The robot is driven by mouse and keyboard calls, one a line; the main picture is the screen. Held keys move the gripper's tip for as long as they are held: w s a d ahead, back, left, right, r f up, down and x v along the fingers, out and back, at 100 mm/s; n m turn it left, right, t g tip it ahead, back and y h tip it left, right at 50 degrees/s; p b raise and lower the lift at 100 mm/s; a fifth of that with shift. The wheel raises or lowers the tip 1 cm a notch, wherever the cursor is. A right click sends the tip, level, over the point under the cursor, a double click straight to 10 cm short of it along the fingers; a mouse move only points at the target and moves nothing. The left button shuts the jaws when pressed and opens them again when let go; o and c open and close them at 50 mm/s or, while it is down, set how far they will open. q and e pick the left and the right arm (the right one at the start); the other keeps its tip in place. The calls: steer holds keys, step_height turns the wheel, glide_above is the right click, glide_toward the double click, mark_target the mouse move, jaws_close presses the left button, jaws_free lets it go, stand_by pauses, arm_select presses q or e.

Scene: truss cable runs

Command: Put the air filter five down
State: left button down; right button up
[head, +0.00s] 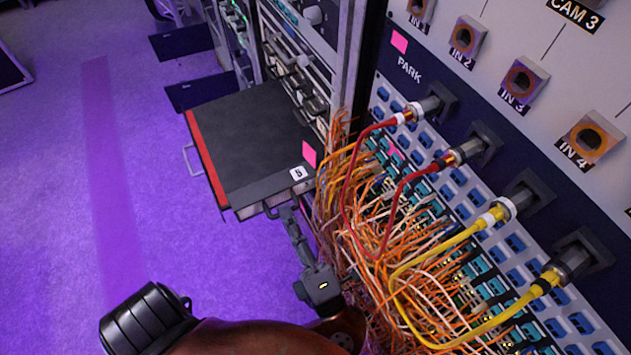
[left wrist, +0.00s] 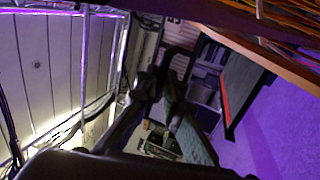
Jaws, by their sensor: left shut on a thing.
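Air filter five (head: 250,130) is a flat dark box with a red strip along its left edge, a handle on that side and a white "5" label near its front right corner. My left gripper (head: 288,212) is at the box's near edge, shut on it; the exact grip is small and dark. The left wrist view shows my left gripper's dark fingers (left wrist: 168,85), with the red-edged filter (left wrist: 238,88) to their right. The filter is beside the rack, over the purple floor; its underside is hidden. My right gripper is not in view.
Tangled orange cables (head: 400,230) hang close to the right of my left arm. A patch panel (head: 480,190) with red and yellow cables plugged in stands at right. Open rack units (head: 295,65) are behind the filter. The purple carpet (head: 110,190) at left is clear.

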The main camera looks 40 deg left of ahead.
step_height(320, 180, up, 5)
steer(key=b, duration=0.2)
arm_select(q)
steer(key=w+a+f+b, duration=0.2)
steer(key=w+a+f, duration=0.1)
steer(key=w+f, duration=0.3)
steer(key=w+a+f+b, duration=0.2)
steer(key=w+a+f, duration=0.1)
steer(key=w+f, duration=0.2)
step_height(320, 180, down, 2)
steer(key=shift+w+a+f, duration=0.1)
steer(key=shift+w+a, duration=0.3)
steer(key=c, duration=2.1)
jaws_free()
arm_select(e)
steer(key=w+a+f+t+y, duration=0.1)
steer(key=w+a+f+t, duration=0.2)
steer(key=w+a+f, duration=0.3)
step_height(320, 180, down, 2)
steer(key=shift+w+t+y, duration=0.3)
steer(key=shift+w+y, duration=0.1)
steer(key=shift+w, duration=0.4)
arm_select(q)
steer(key=shift+p+v, duration=0.5)
steer(key=shift+v, duration=5.55)
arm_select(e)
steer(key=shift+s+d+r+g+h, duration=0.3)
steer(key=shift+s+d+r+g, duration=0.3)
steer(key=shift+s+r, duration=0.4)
